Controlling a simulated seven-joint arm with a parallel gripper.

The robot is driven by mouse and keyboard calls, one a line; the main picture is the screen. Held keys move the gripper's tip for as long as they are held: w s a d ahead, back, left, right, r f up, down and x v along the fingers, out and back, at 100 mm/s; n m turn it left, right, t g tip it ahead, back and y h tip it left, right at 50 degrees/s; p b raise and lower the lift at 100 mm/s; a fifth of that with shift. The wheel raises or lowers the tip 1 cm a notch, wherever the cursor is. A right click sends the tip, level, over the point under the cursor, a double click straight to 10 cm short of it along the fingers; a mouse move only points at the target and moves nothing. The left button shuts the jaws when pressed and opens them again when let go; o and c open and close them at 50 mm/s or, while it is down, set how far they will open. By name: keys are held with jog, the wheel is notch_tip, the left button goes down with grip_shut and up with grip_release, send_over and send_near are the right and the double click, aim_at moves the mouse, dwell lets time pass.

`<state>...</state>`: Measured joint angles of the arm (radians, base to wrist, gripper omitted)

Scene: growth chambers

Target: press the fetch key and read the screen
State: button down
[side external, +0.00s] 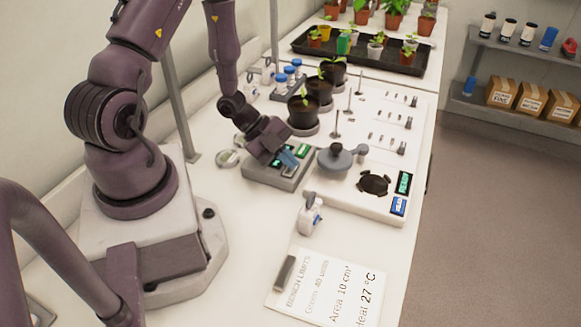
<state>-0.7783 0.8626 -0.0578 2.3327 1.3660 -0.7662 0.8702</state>
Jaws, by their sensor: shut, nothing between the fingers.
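A grey console box (262,177) sits on the white bench in the side external view. It has a small lit green screen (304,149) on its top, and its text is too small to read. My gripper (287,159) is shut and empty, pointing down low over this box. It hides much of the box's top, so I cannot tell whether it touches a key. Another dark screen with green characters (404,183) stands on the white panel to the right, above a blue key or label (398,206). I cannot read which key is the fetch key.
Black pots with seedlings (303,112) stand just behind the box. A grey lidded vessel (334,158) is close on its right. Bare bench shows left of the bottle.

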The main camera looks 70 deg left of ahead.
aim_at(289, 170)
dwell(0.5)
jog(key=shift+r, duration=0.7)
jog(key=shift+r, duration=2.5)
